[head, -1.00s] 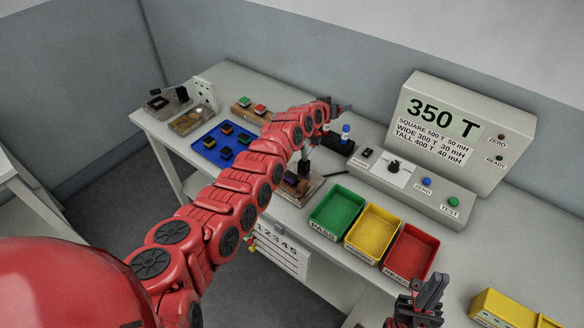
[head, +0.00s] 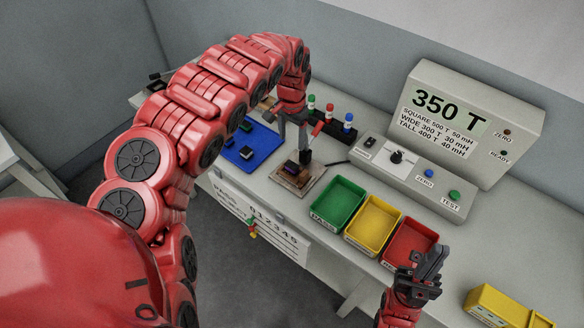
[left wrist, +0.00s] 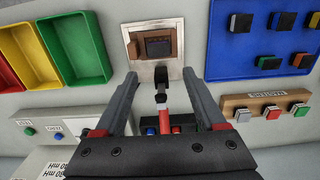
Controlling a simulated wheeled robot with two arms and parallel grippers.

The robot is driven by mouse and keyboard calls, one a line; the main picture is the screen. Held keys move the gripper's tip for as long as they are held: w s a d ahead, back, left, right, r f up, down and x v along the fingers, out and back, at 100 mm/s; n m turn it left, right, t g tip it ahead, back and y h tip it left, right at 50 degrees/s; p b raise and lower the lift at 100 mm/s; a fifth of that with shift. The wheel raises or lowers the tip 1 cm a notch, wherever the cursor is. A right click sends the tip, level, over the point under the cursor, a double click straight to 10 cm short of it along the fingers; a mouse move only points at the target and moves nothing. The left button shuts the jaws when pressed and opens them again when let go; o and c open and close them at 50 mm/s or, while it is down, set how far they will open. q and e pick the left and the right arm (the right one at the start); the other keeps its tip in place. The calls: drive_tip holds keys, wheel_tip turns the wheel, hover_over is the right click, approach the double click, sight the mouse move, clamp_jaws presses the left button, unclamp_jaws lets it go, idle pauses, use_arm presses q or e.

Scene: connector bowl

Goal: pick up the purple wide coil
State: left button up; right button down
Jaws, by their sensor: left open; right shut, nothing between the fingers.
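The coil (head: 291,168) is a small dark block with a purplish tint. It sits on the brown block of a metal-plated fixture (head: 310,182); in the left wrist view the coil (left wrist: 158,47) is at top centre. A black clamp-like part with a red handle (left wrist: 163,101) stands beside it. My left gripper (head: 291,138) is open and empty, pointing down above the fixture. In the left wrist view its fingers (left wrist: 165,88) flank the red handle, with the coil beyond their tips. My right gripper (head: 433,257) is shut and empty, near the red bin.
Green (head: 338,204), yellow (head: 373,224) and red (head: 409,243) bins stand right of the fixture. A blue tray (head: 262,139) with several dark blocks lies to the left. Colour-topped posts (head: 329,112) stand behind. The tester (head: 470,125) reads 350 T.

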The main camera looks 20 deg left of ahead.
use_arm(q)
drive_tip(key=b, duration=0.5)
hover_over(292, 165)
wheel_tip(292, 165, down, 8)
drive_tip(key=shift+w+r, duration=0.1)
drive_tip(key=shift+w, duration=0.05)
drive_tip(key=f, duration=0.1)
drive_tip(key=f+p, duration=0.1)
drive_tip(key=f, duration=0.1)
drive_tip(key=shift+s+f+p, duration=0.25)
drive_tip(key=shift+f+p, duration=0.05)
drive_tip(key=shift+p, duration=0.05)
drive_tip(key=shift+f, duration=0.45)
drive_tip(key=c, duration=1.1)
drive_tip(key=shift+c, duration=0.2)
drive_tip(key=shift+r+b, duration=0.4)
drive_tip(key=shift+r, duration=0.35)
wheel_tip(292, 165, up, 3)
drive_tip(key=shift+r+p, duration=0.2)
drive_tip(key=shift+p, duration=0.15)
wheel_tip(292, 165, up, 5)
drive_tip(key=p, duration=0.4)
drive_tip(key=shift+r, duration=0.1)
